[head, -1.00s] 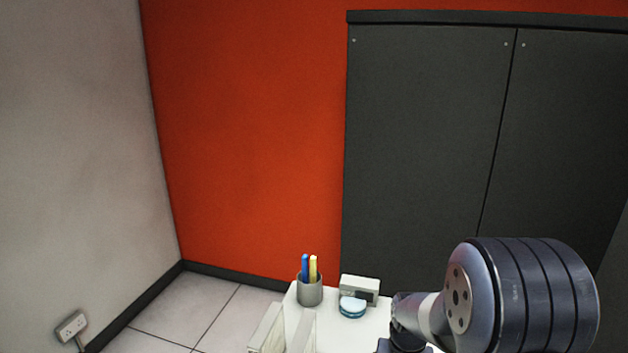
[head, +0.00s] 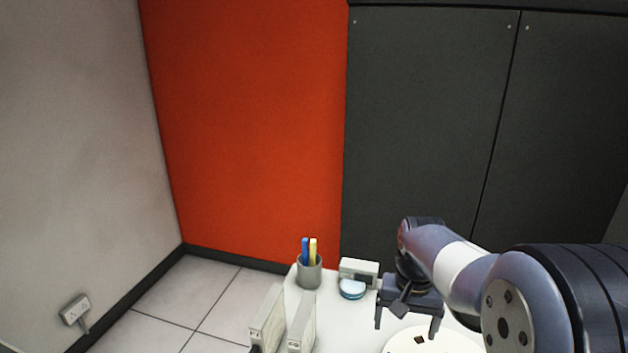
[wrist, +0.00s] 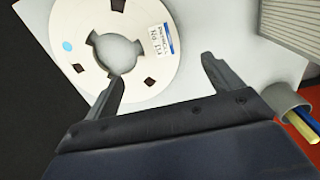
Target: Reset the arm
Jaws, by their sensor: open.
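My gripper (head: 407,331) is open and empty, with its two fingers pointing down above the white table (head: 345,325). In the wrist view the open fingers (wrist: 163,78) spread over the near edge of a white tape reel (wrist: 150,22). The reel has a round centre hole, dark cutouts, a blue dot and a label. In the head view the reel (head: 455,343) shows only in part at the bottom edge, below my gripper. I cannot tell the exact gap between the fingers and the reel.
A grey cup (head: 309,274) with blue and yellow pens stands at the table's back left. A small device (head: 359,270) and a blue-white round item (head: 352,290) are beside it. Upright pale boxes (head: 268,318) stand at the left edge. A dark cabinet (head: 430,110) is behind.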

